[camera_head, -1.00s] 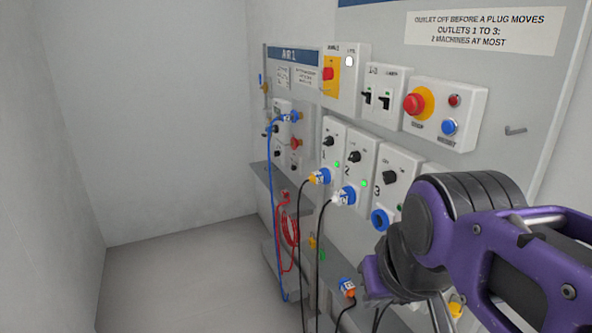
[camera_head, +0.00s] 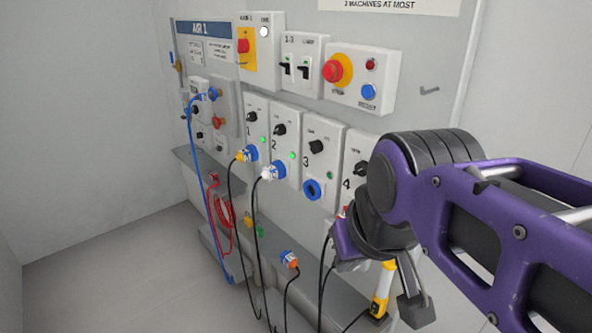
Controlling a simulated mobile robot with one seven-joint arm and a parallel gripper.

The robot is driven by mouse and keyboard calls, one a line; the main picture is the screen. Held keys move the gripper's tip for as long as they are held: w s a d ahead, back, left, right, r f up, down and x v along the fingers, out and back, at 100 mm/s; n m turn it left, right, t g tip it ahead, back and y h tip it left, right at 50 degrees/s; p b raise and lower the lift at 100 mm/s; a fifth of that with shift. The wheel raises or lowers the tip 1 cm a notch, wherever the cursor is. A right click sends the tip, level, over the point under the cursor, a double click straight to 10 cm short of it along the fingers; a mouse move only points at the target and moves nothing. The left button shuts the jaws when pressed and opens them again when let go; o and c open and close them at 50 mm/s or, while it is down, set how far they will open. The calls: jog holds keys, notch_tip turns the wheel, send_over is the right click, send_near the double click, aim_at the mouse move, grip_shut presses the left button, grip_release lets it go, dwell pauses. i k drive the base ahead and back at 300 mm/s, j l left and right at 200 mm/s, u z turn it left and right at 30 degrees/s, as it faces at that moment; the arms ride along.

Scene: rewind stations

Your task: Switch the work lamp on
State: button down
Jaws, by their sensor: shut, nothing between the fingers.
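A yellow and white stick-like thing (camera_head: 381,290), which looks like the work lamp, stands on the ledge at lower right, with a black cable at its foot. I cannot tell whether it is lit. A switch labelled LAMP (camera_head: 304,72) sits on a white box on the panel, beside a similar switch labelled 1-3 (camera_head: 286,70). My gripper (camera_head: 416,312) is at lower right, close to the lamp in the picture and well below the switches. It is shut and empty, partly hidden by my arm. Whether it touches the lamp cannot be told.
Outlets 1 (camera_head: 250,155) and 2 (camera_head: 276,172) hold plugs; outlet 3 (camera_head: 312,189) is empty. My arm partly covers outlet 4 (camera_head: 353,184). A red stop button (camera_head: 335,70) is right of the switches. Blue and red hoses hang at left. The left floor is clear.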

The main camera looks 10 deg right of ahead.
aim_at(374, 309)
jog(key=z, duration=0.8)
jog(key=j+z, duration=0.2)
jog(key=k+j, duration=0.05)
jog(key=j, duration=0.05)
